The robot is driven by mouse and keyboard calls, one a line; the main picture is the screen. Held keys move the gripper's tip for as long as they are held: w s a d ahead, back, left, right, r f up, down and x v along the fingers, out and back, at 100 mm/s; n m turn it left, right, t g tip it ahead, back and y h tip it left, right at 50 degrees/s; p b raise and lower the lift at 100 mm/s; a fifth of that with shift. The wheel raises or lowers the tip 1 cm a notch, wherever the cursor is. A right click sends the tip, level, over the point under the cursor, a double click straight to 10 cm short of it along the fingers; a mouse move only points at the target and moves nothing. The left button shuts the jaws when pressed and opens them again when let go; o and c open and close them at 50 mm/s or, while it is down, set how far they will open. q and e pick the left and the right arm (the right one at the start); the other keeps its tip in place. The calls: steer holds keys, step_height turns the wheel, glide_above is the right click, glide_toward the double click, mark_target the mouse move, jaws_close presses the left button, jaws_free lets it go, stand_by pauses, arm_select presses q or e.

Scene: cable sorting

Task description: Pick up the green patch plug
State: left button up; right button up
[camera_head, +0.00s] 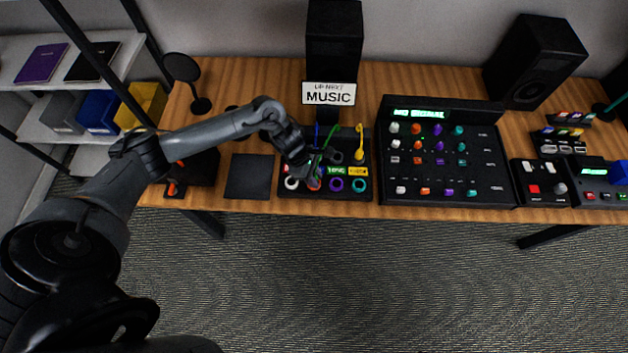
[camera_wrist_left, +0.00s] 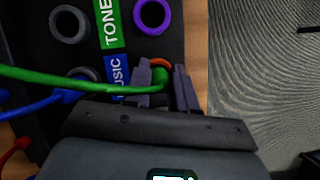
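The green patch plug (camera_wrist_left: 161,76) sits between my left gripper's fingers in the left wrist view, in front of a red-orange socket ring (camera_wrist_left: 160,62). My left gripper (camera_wrist_left: 165,80) has its fingers close against both sides of the plug. Whether the plug is seated in the socket is hidden. The green cable (camera_wrist_left: 65,83) runs from it to the left. In the head view my left gripper (camera_head: 312,178) is low over the dark patch panel (camera_head: 325,194), at its front-left part, and partly hides the plug. The green cable (camera_head: 330,134) arcs up behind. My right gripper is out of view.
Blue (camera_wrist_left: 38,107) and red (camera_wrist_left: 14,150) cables lie beside the green one. Purple (camera_head: 337,184) and teal (camera_head: 359,185) rings and a yellow plug (camera_head: 359,154) are right of the gripper. A mixer (camera_head: 445,170) stands to the right; a dark mat (camera_head: 249,177) lies left.

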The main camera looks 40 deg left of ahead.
arm_select(q)
jaws_close()
steer(key=shift+r, duration=0.1)
